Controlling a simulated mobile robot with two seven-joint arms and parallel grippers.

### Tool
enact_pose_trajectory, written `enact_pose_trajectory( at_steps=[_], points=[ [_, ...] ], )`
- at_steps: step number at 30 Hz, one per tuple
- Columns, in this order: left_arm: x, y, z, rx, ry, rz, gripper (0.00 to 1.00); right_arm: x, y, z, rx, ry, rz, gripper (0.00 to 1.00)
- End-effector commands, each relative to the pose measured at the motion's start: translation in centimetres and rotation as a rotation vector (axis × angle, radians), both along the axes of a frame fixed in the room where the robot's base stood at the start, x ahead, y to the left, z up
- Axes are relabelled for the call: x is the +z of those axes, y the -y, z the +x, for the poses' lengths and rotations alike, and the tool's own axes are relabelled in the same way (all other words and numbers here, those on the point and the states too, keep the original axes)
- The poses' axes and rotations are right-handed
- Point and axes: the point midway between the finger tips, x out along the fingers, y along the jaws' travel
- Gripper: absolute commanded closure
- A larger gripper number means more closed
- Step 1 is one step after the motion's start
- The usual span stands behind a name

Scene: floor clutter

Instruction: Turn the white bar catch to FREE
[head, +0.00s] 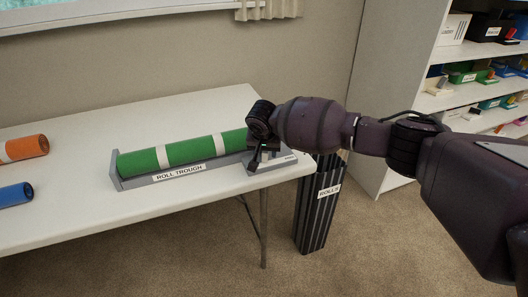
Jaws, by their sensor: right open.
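A grey trough (119,177) labelled "ROLL TROUGH" lies on the white table. A green roll (200,147) with a white band and a pale stripe lies in it. My right gripper (257,160) points down at the trough's right end, its dark fingers open around or just above that end. I cannot tell whether they touch anything. The white bar catch cannot be made out; my gripper and wrist cover much of that end. Small lettering on the trough's right end is too small to read. My left gripper is not in view.
An orange roll (24,148) and a blue roll (15,195) lie at the table's left. A dark striped bin (316,215) labelled "ROLLS" stands on the floor by the table's right end. Shelves (470,97) with boxes stand at right. The table's front (110,222) is clear.

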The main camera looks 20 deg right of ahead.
Motion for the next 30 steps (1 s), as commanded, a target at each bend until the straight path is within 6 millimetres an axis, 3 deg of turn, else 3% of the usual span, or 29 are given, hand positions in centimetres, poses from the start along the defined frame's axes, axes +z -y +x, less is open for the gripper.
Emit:
enact_pose_trajectory(
  at_steps=[11,20,30],
  points=[
    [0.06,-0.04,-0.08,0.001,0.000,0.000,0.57,-0.25,0.12,0.22,-0.001,0.002,0.000,0.55],
    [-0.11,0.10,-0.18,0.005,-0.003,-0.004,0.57,-0.29,0.12,0.20,-0.001,0.001,0.001,1.00],
    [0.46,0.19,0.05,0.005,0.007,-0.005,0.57,-0.02,0.17,0.10,0.020,0.003,0.002,1.00]
  ],
)
